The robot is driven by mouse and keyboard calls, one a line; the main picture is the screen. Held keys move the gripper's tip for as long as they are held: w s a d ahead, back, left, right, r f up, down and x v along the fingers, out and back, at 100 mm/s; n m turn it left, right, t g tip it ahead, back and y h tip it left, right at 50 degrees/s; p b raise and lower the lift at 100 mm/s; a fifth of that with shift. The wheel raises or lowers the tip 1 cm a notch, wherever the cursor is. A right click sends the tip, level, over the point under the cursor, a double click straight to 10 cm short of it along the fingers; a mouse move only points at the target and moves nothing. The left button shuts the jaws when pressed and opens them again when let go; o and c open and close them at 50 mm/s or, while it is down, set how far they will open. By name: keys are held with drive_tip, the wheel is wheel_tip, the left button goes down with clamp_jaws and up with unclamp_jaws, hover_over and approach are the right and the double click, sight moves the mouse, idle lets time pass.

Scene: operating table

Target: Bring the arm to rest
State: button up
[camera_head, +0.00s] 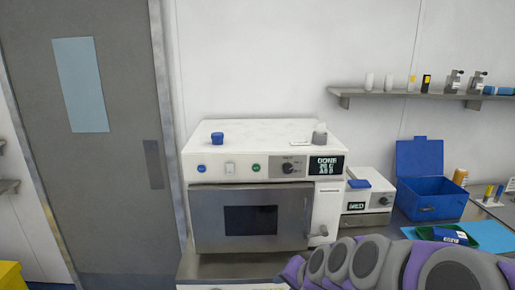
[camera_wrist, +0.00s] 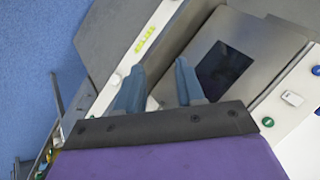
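My gripper (camera_wrist: 160,84) shows in the wrist view with its two blue-grey fingers spread apart. I see nothing held between them. Past the fingers is the white and steel oven-like machine (camera_wrist: 258,30), which looks tilted in this view; its door is shut. In the head view my purple and grey arm (camera_head: 375,265) reaches in from the lower right, in front of the bench. The gripper itself cannot be made out in the head view. I cannot tell how far the fingers are from the machine.
The machine (camera_head: 262,150) carries a blue cup (camera_head: 217,138) and a grey bottle (camera_head: 319,134) on top. A shelf (camera_head: 400,96) with bottles hangs above. A grey door (camera_head: 95,170) stands left.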

drive_tip(key=s+d+n+g+h, duration=0.2)
drive_tip(key=s+d+n+g, duration=0.1)
drive_tip(key=s, duration=1.2)
drive_tip(key=s+d+f+n+g+h, duration=0.1)
drive_tip(key=s+g, duration=0.4)
drive_tip(key=s, duration=1)
drive_tip(key=shift+s+d+f+n+h, duration=0.25)
drive_tip(key=shift+d+n+h, duration=0.35)
drive_tip(key=shift+d+n, duration=0.6)
drive_tip(key=shift+r, duration=0.1)
